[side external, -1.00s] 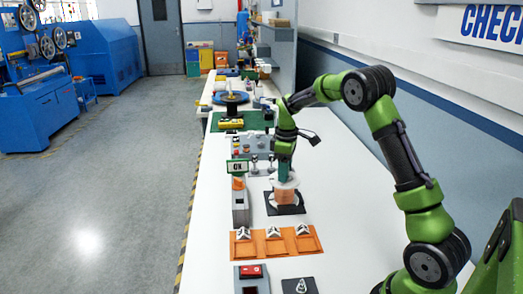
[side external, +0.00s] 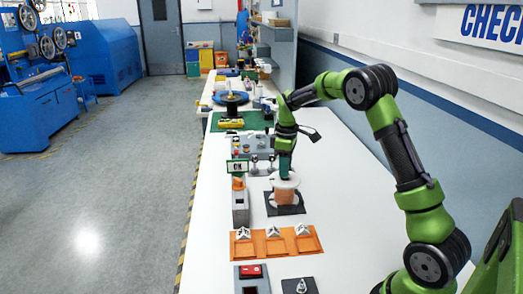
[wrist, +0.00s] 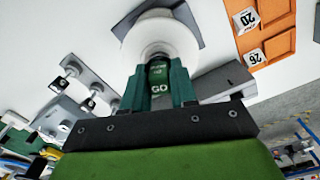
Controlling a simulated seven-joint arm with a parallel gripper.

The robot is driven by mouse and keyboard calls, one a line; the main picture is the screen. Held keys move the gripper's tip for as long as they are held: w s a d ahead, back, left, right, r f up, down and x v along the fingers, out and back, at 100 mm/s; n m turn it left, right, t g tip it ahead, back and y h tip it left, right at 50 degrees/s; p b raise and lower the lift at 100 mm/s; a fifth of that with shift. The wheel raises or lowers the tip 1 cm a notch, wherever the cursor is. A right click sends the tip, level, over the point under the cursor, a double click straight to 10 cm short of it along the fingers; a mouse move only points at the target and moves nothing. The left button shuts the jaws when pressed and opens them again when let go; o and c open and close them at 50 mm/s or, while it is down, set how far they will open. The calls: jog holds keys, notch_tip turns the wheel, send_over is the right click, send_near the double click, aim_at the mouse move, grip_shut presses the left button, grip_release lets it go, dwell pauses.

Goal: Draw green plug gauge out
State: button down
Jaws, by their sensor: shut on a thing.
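My gripper (side external: 285,172) is shut on the green plug gauge (wrist: 159,76), whose handle, marked GO, shows between the dark green fingers in the wrist view. The gauge points towards the middle of a white-flanged spool (wrist: 160,35). In the side view the spool (side external: 285,196) has an orange-brown winding and stands on a dark square plate (side external: 294,209). My gripper is directly above the spool. The fingers and the flange hide the gauge's lower end, so I cannot tell how much of it is inside the bore.
An orange tray (side external: 258,248) with several small white numbered pieces lies in front of the spool. A grey unit with a small display (side external: 237,167) stands to the left. Small metal posts (side external: 262,163) stand behind. White bench on the right is clear.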

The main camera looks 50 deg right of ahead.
jog(key=shift+r, duration=1.2)
dwell(0.3)
jog(key=shift+r, duration=1.95)
